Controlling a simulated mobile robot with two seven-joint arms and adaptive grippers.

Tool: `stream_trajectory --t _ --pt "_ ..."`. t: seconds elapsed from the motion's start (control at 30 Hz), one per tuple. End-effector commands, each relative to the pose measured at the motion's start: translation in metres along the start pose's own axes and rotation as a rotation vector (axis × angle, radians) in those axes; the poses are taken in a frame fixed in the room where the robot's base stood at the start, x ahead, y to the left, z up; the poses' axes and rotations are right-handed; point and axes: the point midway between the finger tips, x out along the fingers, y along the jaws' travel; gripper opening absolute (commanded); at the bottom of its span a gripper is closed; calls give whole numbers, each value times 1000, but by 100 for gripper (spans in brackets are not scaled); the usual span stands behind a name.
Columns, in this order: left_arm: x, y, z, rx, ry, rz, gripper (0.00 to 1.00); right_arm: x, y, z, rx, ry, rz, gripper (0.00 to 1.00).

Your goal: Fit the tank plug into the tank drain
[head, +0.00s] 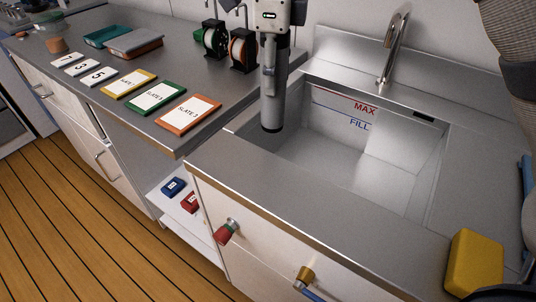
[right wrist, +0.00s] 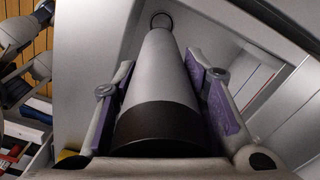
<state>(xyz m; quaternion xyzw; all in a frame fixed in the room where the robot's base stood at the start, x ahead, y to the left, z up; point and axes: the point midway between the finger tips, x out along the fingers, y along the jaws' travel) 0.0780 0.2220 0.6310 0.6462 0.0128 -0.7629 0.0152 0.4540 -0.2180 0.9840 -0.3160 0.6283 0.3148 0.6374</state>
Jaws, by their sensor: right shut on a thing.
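The tank plug looks like a long grey cylinder (head: 274,104) with a dark lower end, hanging upright over the left corner of the sink basin (head: 405,172). My right gripper (head: 270,70) comes down from the top and is shut on it. In the right wrist view the cylinder (right wrist: 160,85) lies between the purple finger pads of my right gripper (right wrist: 160,62), with a dark band at its near end. A dark ring (right wrist: 162,20) shows at its far end; I cannot tell whether this is the drain or part of the plug.
A tap (head: 392,48) stands behind the basin. A yellow block (head: 474,262) lies on the counter at the front right. Several labelled slates, one orange-edged (head: 188,112), two trays and two reels (head: 243,50) occupy the left counter. The counter strip before the basin is clear.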

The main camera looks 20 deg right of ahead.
Motion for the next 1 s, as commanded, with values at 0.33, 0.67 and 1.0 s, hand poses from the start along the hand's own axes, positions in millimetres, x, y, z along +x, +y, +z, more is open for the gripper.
stream_trajectory --t 0.33,0.67,1.0 --pt "32 -2 25 -1 -106 -5 100 106 3 -3 1 13 13 0" --pt "39 -2 29 0 -125 -6 100 168 4 -4 1 10 8 0" --pt "43 -2 32 0 -137 -6 100 206 3 -4 2 8 4 0"
